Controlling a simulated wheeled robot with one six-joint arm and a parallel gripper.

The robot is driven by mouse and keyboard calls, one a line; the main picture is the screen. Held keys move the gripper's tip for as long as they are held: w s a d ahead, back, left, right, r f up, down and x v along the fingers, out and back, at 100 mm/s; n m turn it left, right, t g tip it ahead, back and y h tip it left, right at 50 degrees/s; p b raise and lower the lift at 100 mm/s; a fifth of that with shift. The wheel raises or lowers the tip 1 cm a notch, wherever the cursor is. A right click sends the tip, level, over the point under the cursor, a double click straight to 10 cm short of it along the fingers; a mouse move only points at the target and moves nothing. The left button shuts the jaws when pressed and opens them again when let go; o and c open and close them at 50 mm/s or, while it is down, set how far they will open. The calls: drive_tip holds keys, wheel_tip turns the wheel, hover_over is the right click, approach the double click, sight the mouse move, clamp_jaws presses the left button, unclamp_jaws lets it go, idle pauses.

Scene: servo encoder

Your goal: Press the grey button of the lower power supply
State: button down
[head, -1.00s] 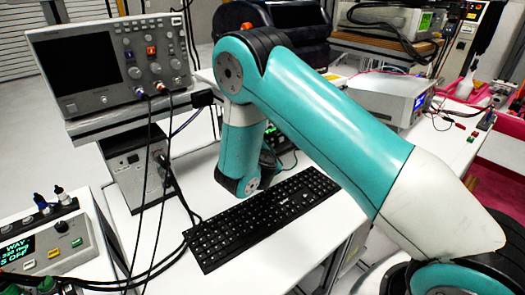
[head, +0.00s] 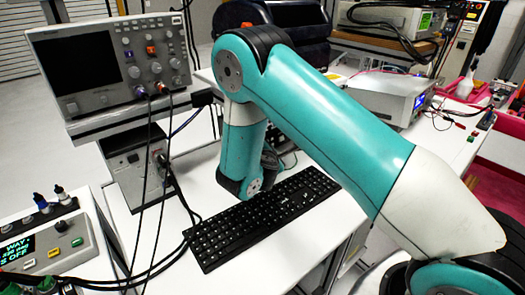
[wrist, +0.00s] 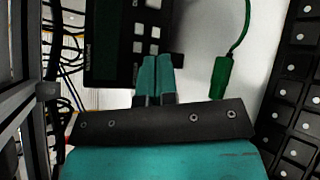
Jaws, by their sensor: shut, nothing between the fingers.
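In the wrist view a black-fronted device (wrist: 110,72) with a dark display and several small light grey buttons (wrist: 153,48) fills the upper left. It looks like a power supply; whether it is the lower one I cannot tell. My gripper (wrist: 156,58) is shut and empty, its teal fingertips close to the lower buttons. The fingers overlap the device's front in the picture; I cannot tell whether they touch it. In the head view my arm hides most of this device and the gripper.
A black keyboard (head: 262,220) lies close to the right of my gripper. A green plug (wrist: 222,77) on a cable is nearby. Dark cables (wrist: 57,50) run at the left. An oscilloscope (head: 90,105) stands on a shelf; a white instrument (head: 385,100) stands behind my arm.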

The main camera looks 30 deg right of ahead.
drive_tip(key=shift+s+d+r+b, duration=0.15)
drive_tip(key=shift+s+b, duration=0.1)
drive_tip(key=shift+s, duration=0.65)
drive_tip(key=shift+s+d+r+b, duration=0.1)
drive_tip(key=shift+s+d+b, duration=0.15)
drive_tip(key=shift+s, duration=0.6)
drive_tip(key=shift+s+d+r+b, duration=0.1)
drive_tip(key=shift+s+b, duration=0.15)
drive_tip(key=shift+s, duration=0.65)
drive_tip(key=shift+s+r, duration=0.15)
drive_tip(key=shift+s, duration=0.15)
drive_tip(key=shift+d, duration=0.1)
